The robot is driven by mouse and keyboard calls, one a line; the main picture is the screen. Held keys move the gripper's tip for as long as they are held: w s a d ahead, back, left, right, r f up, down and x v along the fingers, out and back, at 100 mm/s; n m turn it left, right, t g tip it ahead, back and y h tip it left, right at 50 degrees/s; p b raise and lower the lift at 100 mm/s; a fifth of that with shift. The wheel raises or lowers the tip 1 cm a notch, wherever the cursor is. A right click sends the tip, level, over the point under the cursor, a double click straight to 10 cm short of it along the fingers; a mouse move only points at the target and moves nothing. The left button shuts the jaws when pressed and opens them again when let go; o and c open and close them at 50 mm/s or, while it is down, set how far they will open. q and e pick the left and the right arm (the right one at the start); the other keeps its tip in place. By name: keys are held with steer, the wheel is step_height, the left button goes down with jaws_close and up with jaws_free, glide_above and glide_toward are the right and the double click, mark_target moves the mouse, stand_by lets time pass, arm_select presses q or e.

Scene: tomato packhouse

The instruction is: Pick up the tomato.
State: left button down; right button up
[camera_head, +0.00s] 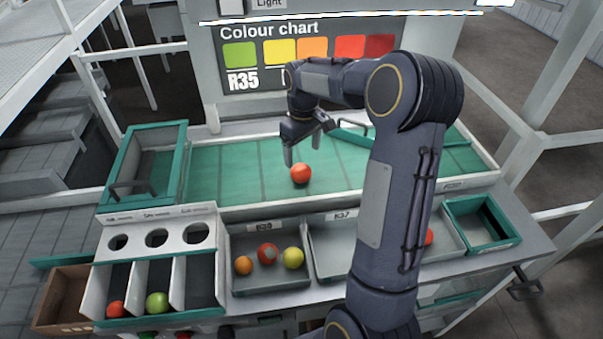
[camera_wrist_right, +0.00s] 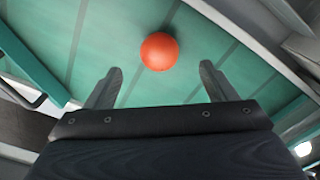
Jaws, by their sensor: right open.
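A red-orange tomato (camera_head: 301,173) lies on the green sorting belt (camera_head: 225,172) near its front edge. In the right wrist view the tomato (camera_wrist_right: 159,51) sits beyond the fingertips, roughly centred between them and not touched. My right gripper (camera_head: 303,150) is open and empty, pointing down above and slightly behind the tomato. In the right wrist view both fingers of the gripper (camera_wrist_right: 161,78) are spread wide apart. My left gripper is not in view.
A grey tray (camera_head: 270,284) labelled R39 holds several tomatoes in front of the belt. Left of it are sloped chutes (camera_head: 197,283) with tomatoes. A teal-framed box (camera_head: 181,140) stands at the belt's left end. A teal bin (camera_head: 487,245) is at right. The colour chart board (camera_head: 280,104) rises behind.

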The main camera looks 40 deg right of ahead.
mark_target(301, 166)
steer(key=shift+w+d+f, duration=0.1)
steer(key=shift+w+f, duration=0.05)
steer(key=shift+f, duration=0.3)
steer(key=f+p, duration=0.1)
steer(key=f, duration=0.6)
steer(key=shift+w+f+p, duration=0.15)
steer(key=shift+w+p, duration=0.05)
steer(key=shift+p, duration=0.2)
steer(key=c, duration=0.8)
